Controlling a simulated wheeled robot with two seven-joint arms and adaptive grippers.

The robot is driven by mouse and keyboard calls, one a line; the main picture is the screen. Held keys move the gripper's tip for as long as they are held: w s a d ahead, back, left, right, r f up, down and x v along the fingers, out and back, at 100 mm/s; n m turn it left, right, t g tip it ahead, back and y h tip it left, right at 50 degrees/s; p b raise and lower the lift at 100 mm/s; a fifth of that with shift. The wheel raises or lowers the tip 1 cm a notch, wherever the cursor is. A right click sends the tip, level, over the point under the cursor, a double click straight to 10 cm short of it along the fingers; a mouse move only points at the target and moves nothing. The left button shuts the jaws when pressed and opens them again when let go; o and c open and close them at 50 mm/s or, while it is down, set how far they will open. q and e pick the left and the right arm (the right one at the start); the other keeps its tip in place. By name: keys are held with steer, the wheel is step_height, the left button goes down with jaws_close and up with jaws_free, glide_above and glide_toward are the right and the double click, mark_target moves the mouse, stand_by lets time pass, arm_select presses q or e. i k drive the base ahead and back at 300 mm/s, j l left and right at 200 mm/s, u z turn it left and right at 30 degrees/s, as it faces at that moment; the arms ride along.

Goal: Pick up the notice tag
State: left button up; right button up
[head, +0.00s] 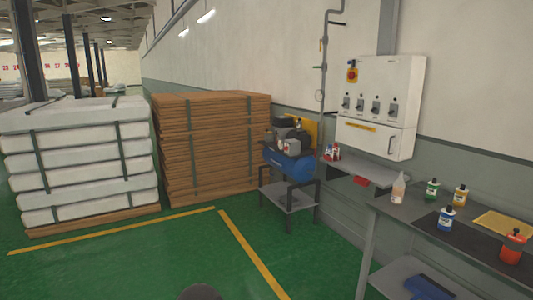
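I cannot make out for certain which thing is the notice tag. A flat yellow sheet (505,224) lies on the workbench (404,207) at the right, and no print on it can be read. A small red item (361,181) shows below the wall shelf, too small to identify. A yellow label (361,127) is on the white wall cabinet. Neither of my grippers is in view.
Several bottles, among them a red one (512,247), stand on the bench. A blue compressor (290,163) sits on a stand by the wall. Strapped white mattresses (85,160) and stacked brown sheets (212,148) are at the left. The green floor (150,262) in front is clear.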

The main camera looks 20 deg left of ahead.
mark_target(329, 152)
steer(key=u, duration=0.25)
steer(key=i+j+u, duration=0.1)
steer(key=i+u, duration=0.15)
steer(key=i, duration=0.2)
steer(key=i+u, duration=0.2)
steer(key=i, duration=2)
